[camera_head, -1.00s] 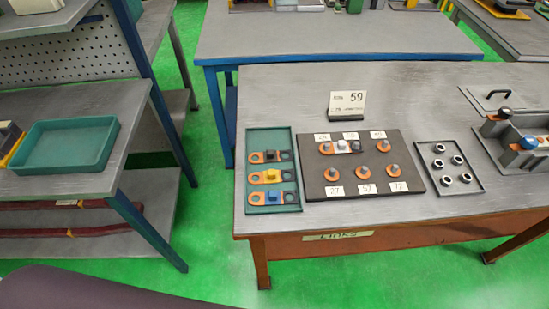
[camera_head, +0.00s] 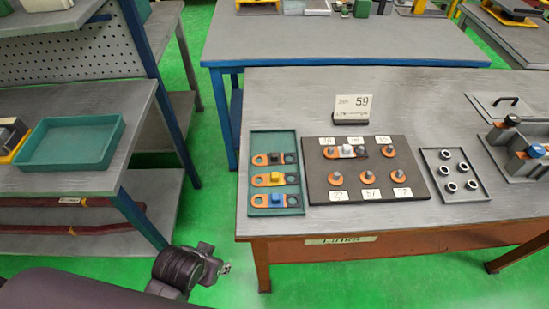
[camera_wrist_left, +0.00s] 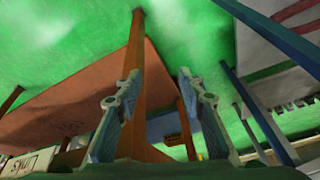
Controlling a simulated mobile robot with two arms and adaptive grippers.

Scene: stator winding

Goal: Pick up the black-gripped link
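The black-gripped link (camera_head: 274,158) is an orange link with a black block on it. It lies at the far end of the green tray (camera_head: 277,132) on the table, above a yellow-gripped link (camera_head: 274,179) and a blue-gripped link (camera_head: 277,200). My left gripper (camera_head: 224,268) is low at the bottom of the head view, left of the table's front edge and well away from the links. In the left wrist view my left gripper (camera_wrist_left: 158,85) is open, with nothing between its fingers. My right gripper is not in view.
A dark board (camera_head: 318,172) with terminals and number labels lies right of the tray. A small tray of rings (camera_head: 455,195) and a fixture (camera_head: 525,155) are further right. A number sign (camera_head: 352,108) stands behind. A table leg (camera_head: 261,265) is near my left gripper.

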